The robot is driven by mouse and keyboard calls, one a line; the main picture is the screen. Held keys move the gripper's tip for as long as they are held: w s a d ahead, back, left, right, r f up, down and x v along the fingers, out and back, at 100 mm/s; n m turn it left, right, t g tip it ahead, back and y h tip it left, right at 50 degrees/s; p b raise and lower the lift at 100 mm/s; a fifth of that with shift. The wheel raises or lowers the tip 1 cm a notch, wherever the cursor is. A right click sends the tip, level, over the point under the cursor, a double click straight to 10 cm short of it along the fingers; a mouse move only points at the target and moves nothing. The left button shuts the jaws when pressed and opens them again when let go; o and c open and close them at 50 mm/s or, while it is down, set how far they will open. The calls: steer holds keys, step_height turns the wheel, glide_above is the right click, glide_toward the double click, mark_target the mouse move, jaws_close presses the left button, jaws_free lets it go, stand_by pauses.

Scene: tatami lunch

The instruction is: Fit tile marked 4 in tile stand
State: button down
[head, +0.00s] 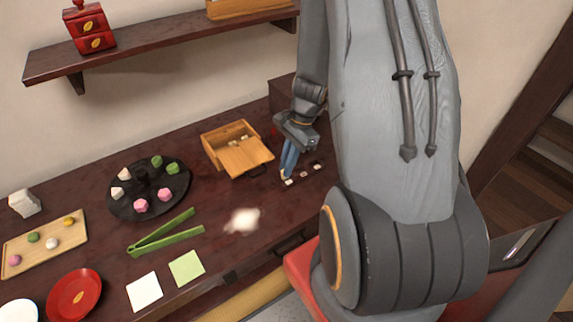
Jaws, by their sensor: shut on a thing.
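My gripper (285,175) points down at the right part of the dark table, its blue fingers shut on a small pale tile (283,173). The tile's mark is too small to read. Right by the fingertips, a row of small white pieces (304,174) runs up to the right on a dark strip, which looks like the tile stand (311,171). Its slots cannot be made out. I cannot tell whether the held tile touches the strip.
A round black stand with sweets (122,207), green tongs (165,240), a white puff (242,221), paper squares (187,268) and a red plate (75,297) lie further left. My arm hides the table's right end.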

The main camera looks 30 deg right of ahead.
steer(key=shift+f+b, duration=0.45)
steer(key=shift+f, duration=0.25)
steer(key=c, duration=1.8)
jaws_free()
steer(key=shift+o, duration=0.2)
steer(key=shift+r, duration=0.1)
steer(key=v, duration=0.7)
steer(key=shift+r+b, duration=0.3)
steer(key=shift+b, duration=0.15)
steer(key=shift+d, duration=0.15)
steer(key=s+a+r+n+h, duration=0.1)
steer(key=s+a+r+n, duration=0.1)
steer(key=a+n, duration=0.3)
steer(key=s+a+r+n+h, duration=0.1)
steer(key=s+a+r+n, duration=0.2)
steer(key=n, duration=0.4)
steer(key=s+a+r+n+t+h, duration=0.1)
steer(key=s+a+r+n, duration=0.2)
steer(key=a, duration=0.5)
steer(key=r+n, duration=0.1)
steer(key=n, duration=0.1)
steer(key=shift+n, duration=0.4)
